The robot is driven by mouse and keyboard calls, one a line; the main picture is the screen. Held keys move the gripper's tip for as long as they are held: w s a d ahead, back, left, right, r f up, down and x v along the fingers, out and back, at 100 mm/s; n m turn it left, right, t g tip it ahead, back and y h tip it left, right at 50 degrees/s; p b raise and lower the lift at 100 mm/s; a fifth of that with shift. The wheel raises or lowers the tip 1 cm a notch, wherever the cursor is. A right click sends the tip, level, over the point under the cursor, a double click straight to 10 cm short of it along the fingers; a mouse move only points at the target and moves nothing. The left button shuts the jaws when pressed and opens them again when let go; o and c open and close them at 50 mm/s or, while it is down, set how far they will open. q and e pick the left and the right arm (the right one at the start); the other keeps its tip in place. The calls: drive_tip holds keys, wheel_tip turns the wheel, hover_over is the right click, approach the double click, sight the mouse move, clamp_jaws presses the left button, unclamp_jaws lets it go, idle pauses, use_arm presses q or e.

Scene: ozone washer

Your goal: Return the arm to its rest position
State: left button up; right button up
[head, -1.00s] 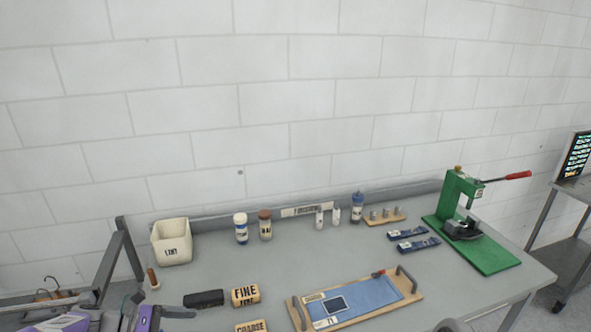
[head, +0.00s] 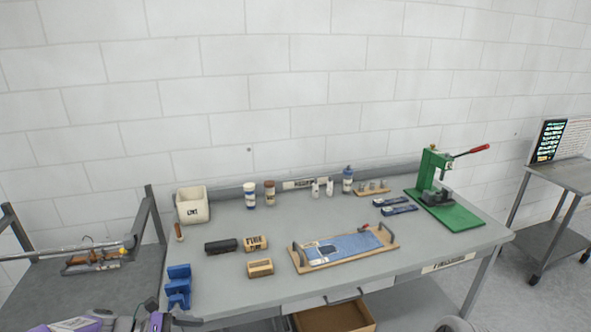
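In the head view, purple and grey links of my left arm show at the bottom left edge, in front of the table's left end. No fingers of my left gripper can be made out there. A small grey rounded part, probably of my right arm, shows at the bottom edge right of centre. My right gripper is not in view. Neither visible arm part is seen holding anything. The arm parts stay low in the picture, and the tabletop (head: 225,285) above them is clear of my arms.
Carts stand left (head: 45,290) and right (head: 560,240). An open box (head: 335,318) sits below.

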use_arm(q)
drive_tip(key=s+d+f+m+g+y+b, duration=0.1)
drive_tip(key=s+d+f+m+y, duration=0.1)
drive_tip(key=f, duration=0.6)
drive_tip(key=s+d+f+m+g+y+b, duration=0.1)
drive_tip(key=s+d+f+m+b, duration=0.15)
drive_tip(key=f, duration=0.55)
drive_tip(key=s+d+f+m+g+y+b, duration=0.1)
drive_tip(key=s+d+f+g+y, duration=0.15)
drive_tip(key=f, duration=0.55)
drive_tip(key=s+d+f+m+t+y+b, duration=0.1)
drive_tip(key=s+d+f+m+b, duration=0.1)
drive_tip(key=s+d+f+m, duration=0.2)
drive_tip(key=s+d+f+m+t+y+b, duration=0.1)
drive_tip(key=s+d+f+m+b, duration=0.1)
drive_tip(key=s+d+f+m, duration=0.2)
wheel_tip(320, 180, down, 6)
drive_tip(key=s+m, duration=0.2)
drive_tip(key=m, duration=0.2)
drive_tip(key=shift+d+r+b, duration=0.15)
drive_tip(key=shift+b, duration=0.15)
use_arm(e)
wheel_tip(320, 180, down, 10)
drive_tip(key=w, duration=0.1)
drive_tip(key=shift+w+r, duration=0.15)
